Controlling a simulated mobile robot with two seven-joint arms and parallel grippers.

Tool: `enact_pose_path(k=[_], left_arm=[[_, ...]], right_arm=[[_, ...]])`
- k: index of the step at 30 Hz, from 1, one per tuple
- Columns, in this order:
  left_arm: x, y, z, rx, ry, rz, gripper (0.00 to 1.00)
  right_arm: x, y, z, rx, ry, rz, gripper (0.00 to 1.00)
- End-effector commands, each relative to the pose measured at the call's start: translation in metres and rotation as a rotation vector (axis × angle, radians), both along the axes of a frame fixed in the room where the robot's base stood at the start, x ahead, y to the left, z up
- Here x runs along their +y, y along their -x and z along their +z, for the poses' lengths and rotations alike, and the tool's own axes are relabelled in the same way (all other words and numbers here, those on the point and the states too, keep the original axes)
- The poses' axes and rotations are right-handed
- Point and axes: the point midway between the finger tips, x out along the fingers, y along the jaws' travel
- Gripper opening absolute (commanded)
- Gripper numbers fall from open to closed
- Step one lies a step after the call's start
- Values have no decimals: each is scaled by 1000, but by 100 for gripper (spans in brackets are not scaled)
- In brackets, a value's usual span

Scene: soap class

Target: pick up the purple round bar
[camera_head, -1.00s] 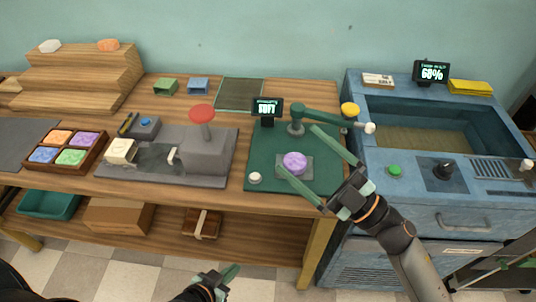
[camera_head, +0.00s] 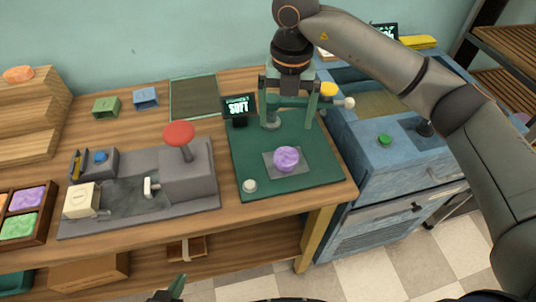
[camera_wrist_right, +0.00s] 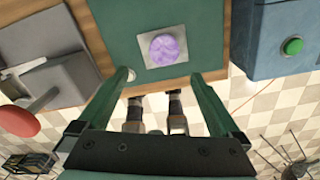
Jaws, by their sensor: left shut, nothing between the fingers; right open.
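The purple round bar (camera_head: 286,158) lies on a small grey plate (camera_head: 272,171) on the green mat (camera_head: 262,186). My right gripper (camera_head: 289,122) is open and empty, its two green fingers pointing down over the back of the mat, behind and above the bar. In the right wrist view the bar (camera_wrist_right: 168,47) is beyond the fingertips (camera_wrist_right: 160,76), roughly centred between them and untouched. My left gripper (camera_head: 178,284) shows only partly at the bottom edge, shut and empty, in front of the table and far from the bar.
A grey machine with a red knob (camera_head: 179,134) stands left.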

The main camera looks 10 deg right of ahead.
Motion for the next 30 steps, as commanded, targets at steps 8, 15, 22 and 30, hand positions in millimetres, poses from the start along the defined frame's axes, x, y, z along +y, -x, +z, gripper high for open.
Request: enact_pose_path(k=[8, 15, 22, 30], left_arm=[[-1, 0, 6, 0, 1, -1, 0], [-1, 0, 8, 0, 1, 0, 0], [-1, 0, 17, 0, 2, 1, 0], [-1, 0, 20, 0, 3, 1, 0]], right_arm=[[-4, 0, -39, -2, 19, -10, 100], [-4, -1, -68, -4, 16, -8, 100], [-5, 4, -92, -1, 16, -8, 100], [-5, 4, -122, -4, 15, -7, 100]])
